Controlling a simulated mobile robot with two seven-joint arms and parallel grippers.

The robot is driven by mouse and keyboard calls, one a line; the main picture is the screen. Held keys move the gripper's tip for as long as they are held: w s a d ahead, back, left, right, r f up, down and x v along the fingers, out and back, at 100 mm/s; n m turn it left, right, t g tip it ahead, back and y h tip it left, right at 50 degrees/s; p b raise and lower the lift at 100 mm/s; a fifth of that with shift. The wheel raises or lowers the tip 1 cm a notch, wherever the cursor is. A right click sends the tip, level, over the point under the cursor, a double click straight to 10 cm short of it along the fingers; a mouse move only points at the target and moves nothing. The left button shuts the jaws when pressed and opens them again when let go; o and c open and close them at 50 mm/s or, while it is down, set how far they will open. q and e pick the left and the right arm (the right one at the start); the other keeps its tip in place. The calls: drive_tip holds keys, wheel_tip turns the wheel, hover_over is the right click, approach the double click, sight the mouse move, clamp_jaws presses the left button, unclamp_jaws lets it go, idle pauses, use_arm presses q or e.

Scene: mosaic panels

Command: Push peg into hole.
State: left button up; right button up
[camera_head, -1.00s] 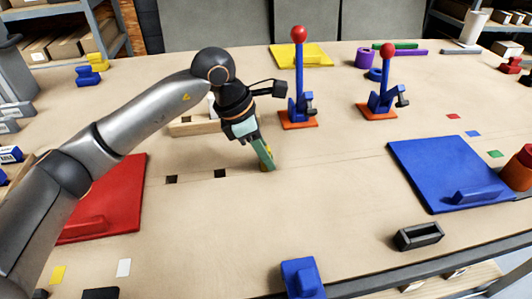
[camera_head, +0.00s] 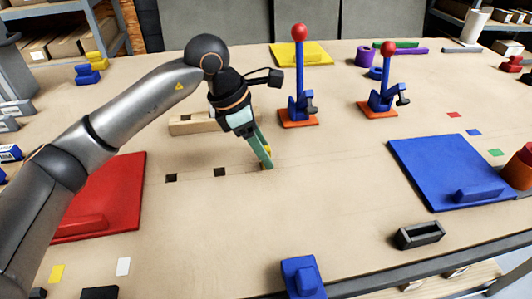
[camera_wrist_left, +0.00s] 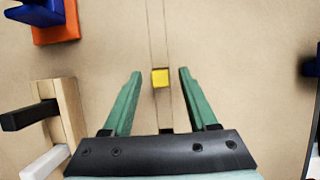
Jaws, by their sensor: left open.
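My left gripper (camera_head: 265,165) is open, its green fingers pointing down at the middle of the table. In the left wrist view the two fingers (camera_wrist_left: 158,75) stand apart. A yellow square, seemingly the top of the peg (camera_wrist_left: 160,78), lies between them, with a gap on each side. It sits on a line in the tabletop. In the head view only a bit of yellow shows by the fingers, so how deep the peg sits is hidden. Two dark square holes, a left one (camera_head: 171,178) and a right one (camera_head: 220,172), lie left of the gripper. My right gripper is out of view.
Two upright clamps with red knobs, one left (camera_head: 298,85) and one right (camera_head: 384,90), stand behind. A wooden block (camera_head: 190,124) lies behind my arm. A red panel (camera_head: 115,185) is left, a blue panel (camera_head: 435,165) right. The table between is mostly clear.

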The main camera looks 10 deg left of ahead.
use_arm(q)
drive_tip(key=v, duration=1)
drive_tip(key=shift+r, duration=0.3)
drive_tip(key=shift+s, duration=0.15)
